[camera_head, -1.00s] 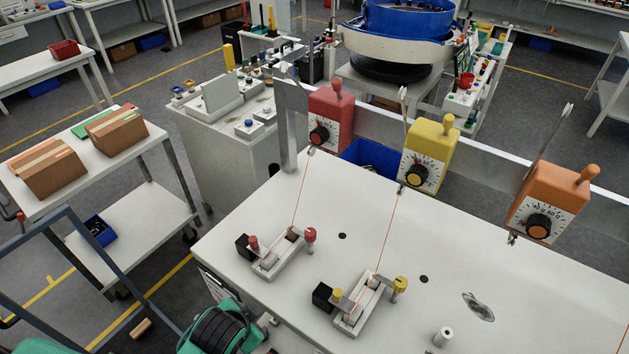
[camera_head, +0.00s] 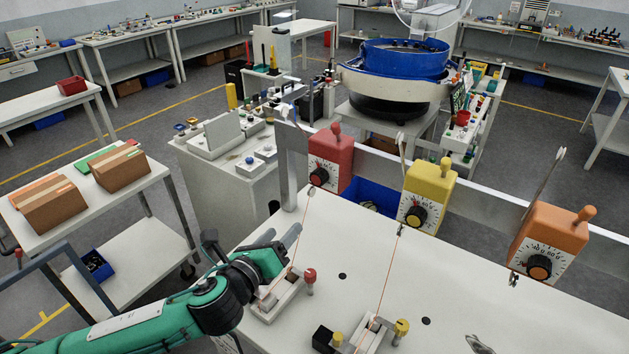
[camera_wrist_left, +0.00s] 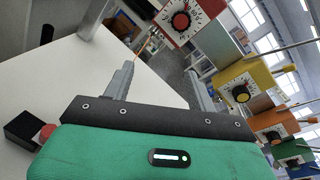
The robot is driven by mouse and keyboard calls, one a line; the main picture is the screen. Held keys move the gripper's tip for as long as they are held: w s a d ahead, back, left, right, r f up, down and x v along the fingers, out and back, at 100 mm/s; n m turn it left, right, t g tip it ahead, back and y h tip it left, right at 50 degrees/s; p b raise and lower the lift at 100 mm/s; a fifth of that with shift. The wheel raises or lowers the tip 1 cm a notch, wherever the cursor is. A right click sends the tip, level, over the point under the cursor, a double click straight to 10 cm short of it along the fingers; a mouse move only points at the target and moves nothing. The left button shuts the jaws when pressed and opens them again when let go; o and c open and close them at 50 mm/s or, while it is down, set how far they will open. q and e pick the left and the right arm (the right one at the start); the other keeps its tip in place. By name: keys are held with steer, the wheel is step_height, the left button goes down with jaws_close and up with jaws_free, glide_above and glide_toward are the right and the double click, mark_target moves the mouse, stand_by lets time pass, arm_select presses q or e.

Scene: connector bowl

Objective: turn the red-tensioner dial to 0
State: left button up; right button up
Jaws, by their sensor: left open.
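The red tensioner (camera_head: 330,155) hangs on the metal rail behind the white table, with a white scale on its front. Its black dial with a red face (camera_head: 319,176) sits low on that scale; the exact setting is too small to read. In the left wrist view the red dial (camera_wrist_left: 181,21) shows near the top, beyond the fingers. My left gripper (camera_head: 281,236) is open and empty, above the table's left part, in front of and below the red tensioner, apart from it. It also shows in the left wrist view (camera_wrist_left: 163,75).
A yellow tensioner (camera_head: 428,190) and an orange tensioner (camera_head: 551,240) hang to the right on the same rail. A thread runs down from the red tensioner to a small fixture (camera_head: 277,303) under my left arm. A blue bin (camera_head: 374,195) stands behind the rail.

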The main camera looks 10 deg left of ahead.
mark_target(316, 180)
arm_select(q)
steer(key=w+d+r+m+h+p, duration=0.1)
steer(key=w+m, duration=0.2)
steer(key=w, duration=0.1)
steer(key=w+d+r+m+h+p, duration=0.1)
steer(key=w+m+p, duration=0.1)
steer(key=w, duration=0.3)
steer(key=w+d+r+m+p, duration=0.1)
steer(key=w+m, duration=0.3)
steer(key=shift+w+d+r+m+h, duration=0.3)
steer(key=shift+r+h, duration=0.1)
steer(key=shift+w+d+f+p, duration=0.1)
steer(key=shift+w+d+p, duration=0.2)
steer(key=shift+w, duration=0.25)
steer(key=shift+a, duration=0.1)
steer(key=shift+c, duration=0.4)
steer(key=c, duration=0.9)
